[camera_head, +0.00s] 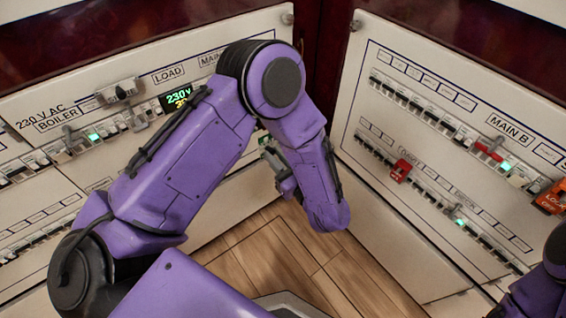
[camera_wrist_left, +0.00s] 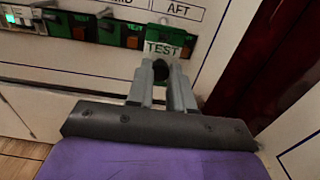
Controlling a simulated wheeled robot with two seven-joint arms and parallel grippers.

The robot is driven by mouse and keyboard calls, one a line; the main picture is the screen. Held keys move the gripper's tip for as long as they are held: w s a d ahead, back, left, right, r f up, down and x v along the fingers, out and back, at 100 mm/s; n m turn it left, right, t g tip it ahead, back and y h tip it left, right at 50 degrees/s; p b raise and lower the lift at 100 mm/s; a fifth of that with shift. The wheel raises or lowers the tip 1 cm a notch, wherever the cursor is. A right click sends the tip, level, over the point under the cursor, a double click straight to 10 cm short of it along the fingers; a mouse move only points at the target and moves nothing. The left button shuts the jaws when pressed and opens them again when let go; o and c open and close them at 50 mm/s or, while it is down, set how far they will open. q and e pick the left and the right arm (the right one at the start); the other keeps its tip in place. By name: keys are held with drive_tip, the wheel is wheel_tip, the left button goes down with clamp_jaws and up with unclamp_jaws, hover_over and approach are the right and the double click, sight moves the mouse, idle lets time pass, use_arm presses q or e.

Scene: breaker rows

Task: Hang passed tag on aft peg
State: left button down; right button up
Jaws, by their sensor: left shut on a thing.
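My left gripper (camera_wrist_left: 162,68) is shut on a green tag (camera_wrist_left: 165,38) with a white strip lettered TEST. The tag stands just beyond the fingertips in the left wrist view, in front of the panel and below the AFT label (camera_wrist_left: 178,10). Whether it touches the panel I cannot tell. The aft peg cannot be made out; the tag and fingers cover that spot. In the head view my left gripper (camera_head: 270,158) is by the left panel's lower right part, partly behind my purple forearm. My right gripper is out of view; only part of its arm shows at lower right.
Green pieces (camera_wrist_left: 70,26) sit on the panel left of the tag. The left panel (camera_head: 40,105) carries breaker rows and a lit 230 V display (camera_head: 179,98). The MAIN B panel (camera_head: 375,45) stands at right, with a red clip (camera_head: 401,170). Bare wooden floor (camera_head: 290,260) lies between.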

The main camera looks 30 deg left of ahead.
use_arm(q)
drive_tip(key=shift+x, duration=1.25)
drive_tip(key=shift+x, duration=1.25)
idle(0.3)
drive_tip(key=c, duration=0.9)
unclamp_jaws()
drive_tip(key=p, duration=0.1)
approach(267, 147)
drive_tip(key=shift+w+a+f, duration=0.2)
drive_tip(key=shift+w+f, duration=0.05)
drive_tip(key=shift+f, duration=0.3)
